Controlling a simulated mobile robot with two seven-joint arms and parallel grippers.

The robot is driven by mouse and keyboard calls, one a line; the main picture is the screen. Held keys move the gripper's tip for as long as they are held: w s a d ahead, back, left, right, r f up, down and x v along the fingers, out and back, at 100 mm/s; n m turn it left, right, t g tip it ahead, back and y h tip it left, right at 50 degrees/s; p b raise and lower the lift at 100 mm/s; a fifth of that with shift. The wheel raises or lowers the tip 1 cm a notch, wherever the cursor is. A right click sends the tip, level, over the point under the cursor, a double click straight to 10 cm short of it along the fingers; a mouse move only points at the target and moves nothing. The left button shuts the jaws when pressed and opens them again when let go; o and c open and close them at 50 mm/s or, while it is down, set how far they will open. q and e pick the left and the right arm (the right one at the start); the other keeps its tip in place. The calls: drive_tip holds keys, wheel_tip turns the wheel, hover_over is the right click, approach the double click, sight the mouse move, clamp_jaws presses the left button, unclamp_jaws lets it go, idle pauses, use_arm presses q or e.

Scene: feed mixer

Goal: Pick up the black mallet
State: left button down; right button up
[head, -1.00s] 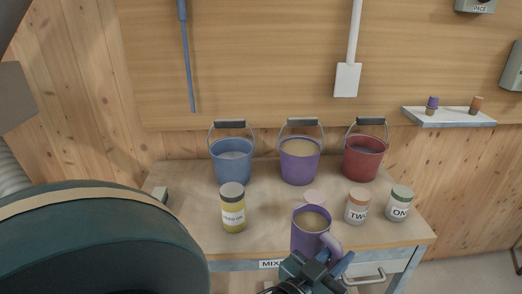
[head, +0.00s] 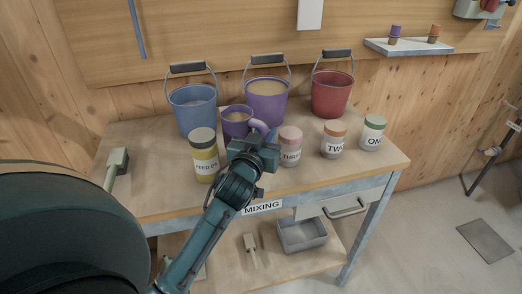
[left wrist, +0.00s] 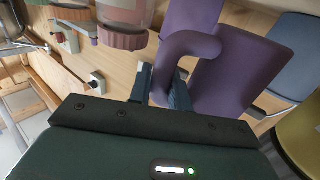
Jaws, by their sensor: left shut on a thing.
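I see no clearly black mallet. A mallet-like tool (head: 117,160) with a grey-green head and pale handle lies at the table's left end. A smaller pale one (head: 250,243) lies on the lower shelf. My right gripper is not in view.
On the mixing table (head: 160,200) stand a blue bucket (head: 193,112), a purple bucket (head: 267,103), a red bucket (head: 331,95), a yellow feed oil jar (head: 205,160) and jars labelled THREE (head: 290,150), TWO (head: 334,142) and ONE (head: 371,135). A grey tray (head: 302,236) sits below.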

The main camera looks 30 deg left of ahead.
use_arm(q)
drive_tip(key=shift+f+b, duration=0.4)
drive_tip(key=shift+f, duration=1.85)
drive_tip(key=shift+f, duration=0.15)
drive_tip(key=c, duration=1.6)
unclamp_jaws()
drive_tip(key=shift+s, duration=0.1)
